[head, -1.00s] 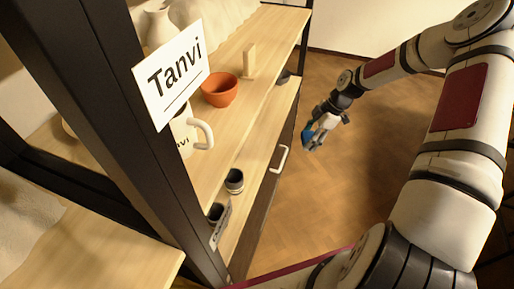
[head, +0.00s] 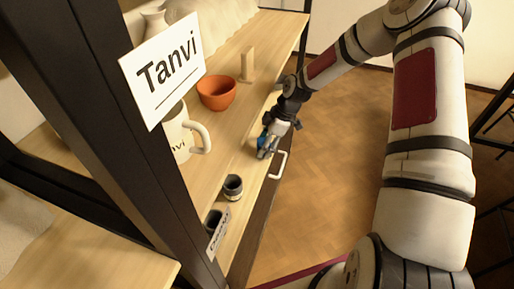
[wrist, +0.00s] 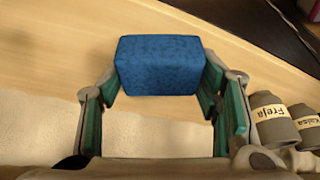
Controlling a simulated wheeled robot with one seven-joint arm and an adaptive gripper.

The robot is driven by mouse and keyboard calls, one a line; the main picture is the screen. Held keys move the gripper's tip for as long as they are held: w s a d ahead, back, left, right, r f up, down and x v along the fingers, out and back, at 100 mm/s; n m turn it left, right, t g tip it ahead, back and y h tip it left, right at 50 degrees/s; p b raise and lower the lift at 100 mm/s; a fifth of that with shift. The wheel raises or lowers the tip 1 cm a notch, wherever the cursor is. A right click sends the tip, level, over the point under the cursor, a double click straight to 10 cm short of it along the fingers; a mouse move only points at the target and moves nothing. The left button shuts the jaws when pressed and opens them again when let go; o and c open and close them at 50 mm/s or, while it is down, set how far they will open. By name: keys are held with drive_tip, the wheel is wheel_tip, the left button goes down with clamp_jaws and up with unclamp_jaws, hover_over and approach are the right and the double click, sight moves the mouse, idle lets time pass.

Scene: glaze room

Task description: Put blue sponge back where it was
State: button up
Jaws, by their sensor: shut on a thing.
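The blue sponge (wrist: 160,65) is a block held between the fingers of my gripper (wrist: 163,98) in the wrist view. My gripper is shut on it. Pale wooden shelf shows around and beyond the sponge in that view. Only a little of the sponge (head: 263,139) shows there. I cannot tell whether the sponge touches the shelf.
Two grey jars, labelled Freja (wrist: 272,118) and Kaisa (wrist: 306,122), stand right of my gripper in the wrist view. An orange bowl (head: 217,93), a mug (head: 180,135) and a wooden block (head: 247,65) stand on the shelf above.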

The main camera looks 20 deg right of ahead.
drive_tip(key=shift+w+a+f+b, duration=0.2)
drive_tip(key=shift+a+f, duration=0.2)
drive_tip(key=shift+a, duration=0.15)
drive_tip(key=shift+w+a+f+b, duration=0.1)
drive_tip(key=shift+a+f+b, duration=0.05)
drive_tip(key=shift+a+f, duration=0.35)
drive_tip(key=o, duration=1.1)
drive_tip(key=shift+o, duration=0.2)
drive_tip(key=p+v, duration=0.2)
drive_tip(key=v, duration=1)
drive_tip(key=shift+r+p, duration=0.15)
drive_tip(key=shift+p, duration=0.25)
